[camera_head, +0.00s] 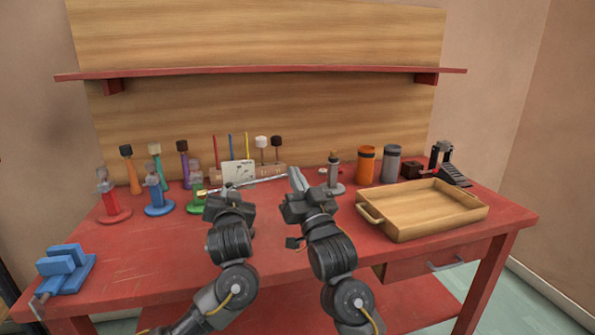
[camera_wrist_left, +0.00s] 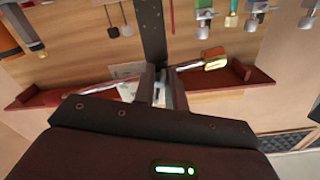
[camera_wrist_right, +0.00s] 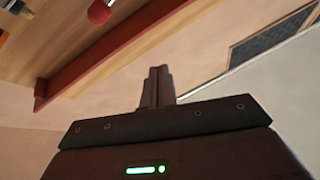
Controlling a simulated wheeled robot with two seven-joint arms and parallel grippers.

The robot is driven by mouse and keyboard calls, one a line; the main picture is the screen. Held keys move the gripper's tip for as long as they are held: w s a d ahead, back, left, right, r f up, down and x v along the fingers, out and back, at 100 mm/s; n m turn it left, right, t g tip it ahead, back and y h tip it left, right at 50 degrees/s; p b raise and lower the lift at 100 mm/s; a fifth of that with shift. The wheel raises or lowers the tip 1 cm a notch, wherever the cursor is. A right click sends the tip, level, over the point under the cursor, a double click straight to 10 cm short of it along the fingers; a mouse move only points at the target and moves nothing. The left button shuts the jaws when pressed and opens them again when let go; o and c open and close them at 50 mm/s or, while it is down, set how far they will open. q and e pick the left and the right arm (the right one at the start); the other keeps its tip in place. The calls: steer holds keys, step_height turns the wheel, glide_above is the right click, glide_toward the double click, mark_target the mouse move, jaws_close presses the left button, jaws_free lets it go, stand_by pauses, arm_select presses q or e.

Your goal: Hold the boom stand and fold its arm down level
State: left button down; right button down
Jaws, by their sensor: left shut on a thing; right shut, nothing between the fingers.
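The boom stand's thin silver arm (camera_head: 265,181) runs almost level across the middle of the head view, its right end slightly higher. A brass-coloured piece (camera_wrist_left: 214,60) sits at one end of it. My left gripper (camera_head: 232,192) is shut on the boom stand near the arm; the gripper hides the stand's post and base in the head view. In the left wrist view, grey metal shows between its fingers (camera_wrist_left: 157,85). My right gripper (camera_head: 297,181) is shut and empty, its fingers pointing up beside the arm's right end. Contact there cannot be told.
A wooden tray (camera_head: 420,228), orange canister (camera_head: 366,165) and grey canister (camera_head: 391,164) are at right. A mallet rack (camera_head: 265,172) stands behind the arm.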

steer(key=w+d+f+n+h, duration=0.1)
steer(key=w+f+n+h, duration=0.1)
steer(key=w, duration=0.8)
steer(key=shift+f+n+g+h, duration=0.2)
steer(key=shift+n+g+h, duration=0.2)
steer(key=shift+n+h, duration=0.1)
steer(key=shift+w, duration=0.1)
stand_by(0.3)
steer(key=shift+d+f+m+h, duration=0.2)
steer(key=shift+f+m, duration=0.15)
steer(key=shift+f, duration=0.45)
steer(key=shift+d+f+m+h, duration=0.1)
steer(key=shift+f+m+h, duration=0.2)
steer(key=shift+f, duration=0.45)
steer(key=shift+r, duration=0.1)
